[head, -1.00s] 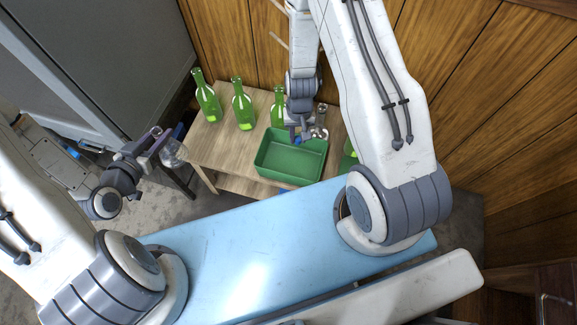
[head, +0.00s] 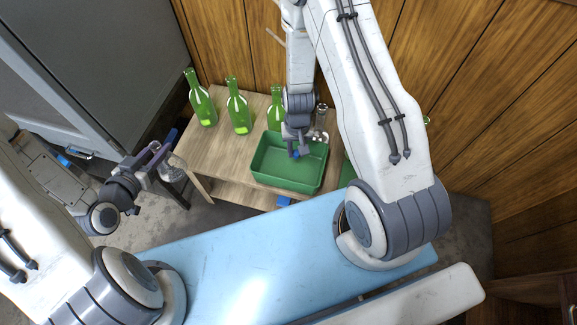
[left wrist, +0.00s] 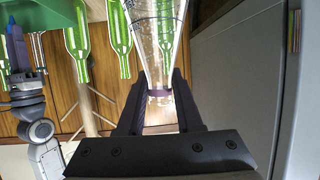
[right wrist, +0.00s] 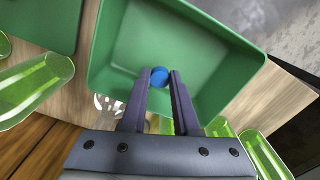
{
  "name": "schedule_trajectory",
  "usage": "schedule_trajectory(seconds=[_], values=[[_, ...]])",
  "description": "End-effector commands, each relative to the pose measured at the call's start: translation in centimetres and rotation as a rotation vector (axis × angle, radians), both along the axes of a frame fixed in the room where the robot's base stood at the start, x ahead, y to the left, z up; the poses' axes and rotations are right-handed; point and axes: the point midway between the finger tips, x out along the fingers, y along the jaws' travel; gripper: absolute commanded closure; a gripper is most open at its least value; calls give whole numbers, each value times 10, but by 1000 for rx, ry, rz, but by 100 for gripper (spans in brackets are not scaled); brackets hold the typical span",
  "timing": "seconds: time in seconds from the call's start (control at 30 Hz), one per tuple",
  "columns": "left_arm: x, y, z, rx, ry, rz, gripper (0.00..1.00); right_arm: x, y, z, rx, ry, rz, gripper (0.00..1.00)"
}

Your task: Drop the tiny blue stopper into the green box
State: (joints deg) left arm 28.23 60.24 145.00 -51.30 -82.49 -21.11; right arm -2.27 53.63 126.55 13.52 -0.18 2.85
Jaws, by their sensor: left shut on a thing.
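The blue stopper (right wrist: 159,76) shows between the fingertips of my right gripper (right wrist: 160,74), which look closed on it. In the head view, the stopper (head: 296,154) is at the tips of my right gripper (head: 297,143), over the open green box (head: 272,180). The green box (right wrist: 105,70) lies behind the stopper in the right wrist view and its visible floor looks empty. My left gripper (left wrist: 159,95) is shut on the neck of a clear glass flask (left wrist: 158,45), away to the left of the table in the head view (head: 172,170).
The green box stands on a wooden table (head: 205,155). Several green bottles (head: 238,108) and a clear glass vessel (head: 320,118) stand behind it. Another green container (right wrist: 40,22) is beside it, mostly hidden by my right arm in the head view. A grey cabinet (head: 90,50) is at left.

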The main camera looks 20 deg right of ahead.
Motion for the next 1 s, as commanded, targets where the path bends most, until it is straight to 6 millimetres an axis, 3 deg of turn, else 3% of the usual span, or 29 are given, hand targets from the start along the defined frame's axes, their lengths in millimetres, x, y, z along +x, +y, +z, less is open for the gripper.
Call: schedule_trajectory(seconds=[0.03, 0.07, 0.57, 1.0], values=[[0, 0, 0, 0, -1, 0, 100, 0, 0, 0, 0, 0, 0, 50], [0, 0, 0, 0, -1, 0, 100, 0, 0, 0, 0, 0, 0, 39], [0, 0, 8, 0, -1, 0, 100, 0, 0, 8, 0, 0, 0, 38], [0, 0, 69, 0, -1, 0, 100, 0, 0, 69, 0, 0, 0, 38]])
